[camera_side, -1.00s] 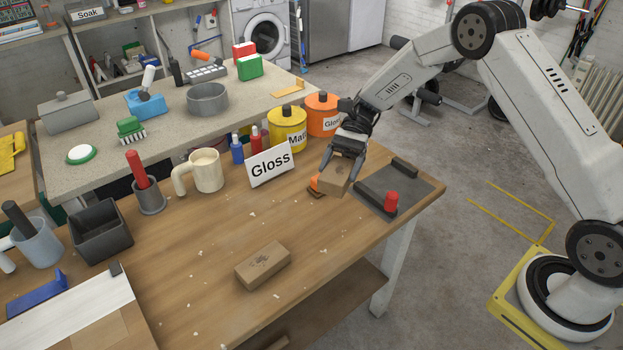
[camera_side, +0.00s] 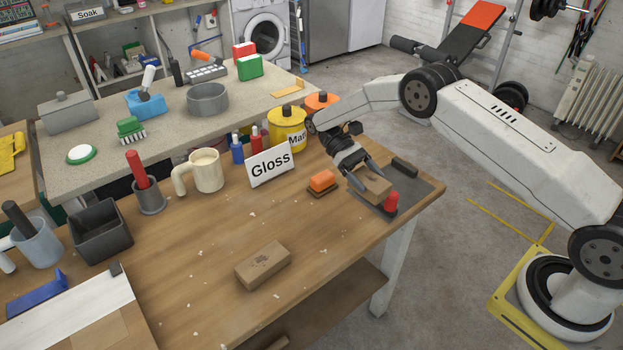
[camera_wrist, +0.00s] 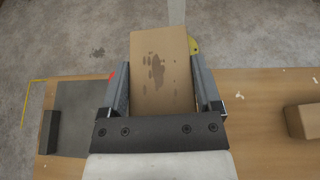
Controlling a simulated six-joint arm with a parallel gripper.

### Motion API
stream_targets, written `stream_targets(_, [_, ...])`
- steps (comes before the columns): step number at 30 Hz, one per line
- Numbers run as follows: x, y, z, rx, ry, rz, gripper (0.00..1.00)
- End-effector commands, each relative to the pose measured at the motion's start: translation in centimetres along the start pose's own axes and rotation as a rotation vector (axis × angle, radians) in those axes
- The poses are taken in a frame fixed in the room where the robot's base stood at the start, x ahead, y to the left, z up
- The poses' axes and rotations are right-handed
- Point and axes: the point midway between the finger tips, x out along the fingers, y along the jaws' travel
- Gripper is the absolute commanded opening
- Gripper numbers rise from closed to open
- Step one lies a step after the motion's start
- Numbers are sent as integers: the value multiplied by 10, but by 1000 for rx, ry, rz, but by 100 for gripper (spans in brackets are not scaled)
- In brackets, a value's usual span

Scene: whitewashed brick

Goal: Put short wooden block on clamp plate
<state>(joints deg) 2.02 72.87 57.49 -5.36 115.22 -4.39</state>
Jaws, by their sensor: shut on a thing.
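The short wooden block (camera_side: 377,189) is a light brown box held between the fingers of my gripper (camera_side: 368,183). In the wrist view the block (camera_wrist: 163,60) fills the space between both fingers, with dark stains on its face. My gripper is shut on it. The clamp plate (camera_side: 417,185) is a dark grey slab at the table's right corner, with a red knob (camera_side: 391,201) and a black bar (camera_side: 405,167). In the side view the block overlaps the plate's left part, beside the knob. I cannot tell whether it touches the plate.
Another wooden block (camera_side: 263,265) lies on the front of the table. The Gloss sign (camera_side: 270,165), a mug (camera_side: 207,170) and paint tins (camera_side: 288,128) stand farther back. The middle of the table is clear.

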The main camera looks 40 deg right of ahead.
Motion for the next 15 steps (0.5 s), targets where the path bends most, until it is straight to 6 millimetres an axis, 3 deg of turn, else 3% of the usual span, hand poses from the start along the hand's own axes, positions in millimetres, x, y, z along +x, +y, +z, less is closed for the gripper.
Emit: stream_targets(15, [-14, 40, -18, -161, -32, 374, 17])
